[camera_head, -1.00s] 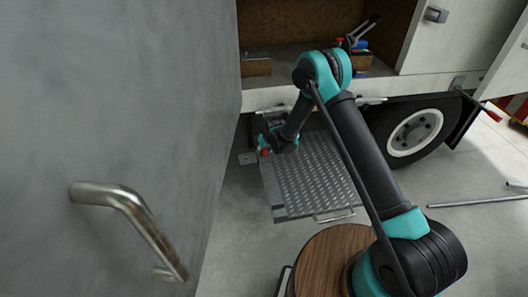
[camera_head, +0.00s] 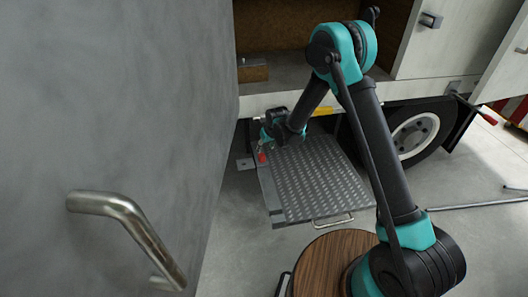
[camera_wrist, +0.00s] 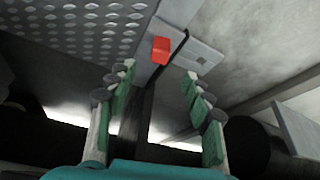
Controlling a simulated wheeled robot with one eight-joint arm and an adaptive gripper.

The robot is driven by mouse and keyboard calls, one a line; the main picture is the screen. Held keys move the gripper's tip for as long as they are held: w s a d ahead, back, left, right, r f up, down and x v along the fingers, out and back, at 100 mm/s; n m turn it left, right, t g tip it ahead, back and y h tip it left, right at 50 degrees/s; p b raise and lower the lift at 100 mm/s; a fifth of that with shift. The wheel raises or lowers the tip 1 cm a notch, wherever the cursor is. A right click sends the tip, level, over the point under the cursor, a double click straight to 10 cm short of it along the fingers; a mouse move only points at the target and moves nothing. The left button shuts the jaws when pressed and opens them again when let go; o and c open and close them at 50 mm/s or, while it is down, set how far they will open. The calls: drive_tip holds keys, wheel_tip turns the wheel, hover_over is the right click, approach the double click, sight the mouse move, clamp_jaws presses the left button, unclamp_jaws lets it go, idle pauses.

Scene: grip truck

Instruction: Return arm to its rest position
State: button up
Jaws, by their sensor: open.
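My arm (camera_head: 385,150) rises from the round wooden-topped base at the lower right, bends at a teal elbow and reaches down toward the truck's fold-out step. My gripper (camera_wrist: 157,80) is open and empty in the wrist view, its two green-padded fingers spread apart. A red latch (camera_wrist: 161,50) at the step's edge shows beyond the gap between the fingers; it also shows in the head view (camera_head: 262,158), just below my wrist. The fingertips are too small to make out in the head view. The metal tread step (camera_head: 315,180) is extended below the truck bed.
A grey door with a metal handle (camera_head: 128,220) fills the left side. The truck's open compartment (camera_head: 290,75) and bed edge are behind the arm, with a wheel (camera_head: 415,135) at right. Metal poles (camera_head: 480,203) lie on the floor at right.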

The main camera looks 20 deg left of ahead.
drive_tip(key=s+d+r+m, duration=0.1)
drive_tip(key=d+r, duration=0.5)
drive_tip(key=d, duration=0.3)
drive_tip(key=s+d+r+m+t+h, duration=0.1)
drive_tip(key=s+d+r+m, duration=0.1)
drive_tip(key=d+r, duration=0.6)
drive_tip(key=s+d+r+m, duration=0.1)
drive_tip(key=d+r, duration=0.3)
drive_tip(key=d, duration=0.7)
drive_tip(key=s+d+m+h, duration=0.2)
drive_tip(key=s+d+m, duration=0.3)
drive_tip(key=s+d, duration=1.5)
drive_tip(key=shift+s+d+r, duration=0.25)
drive_tip(key=shift+s+r, duration=0.15)
drive_tip(key=shift+s, duration=0.4)
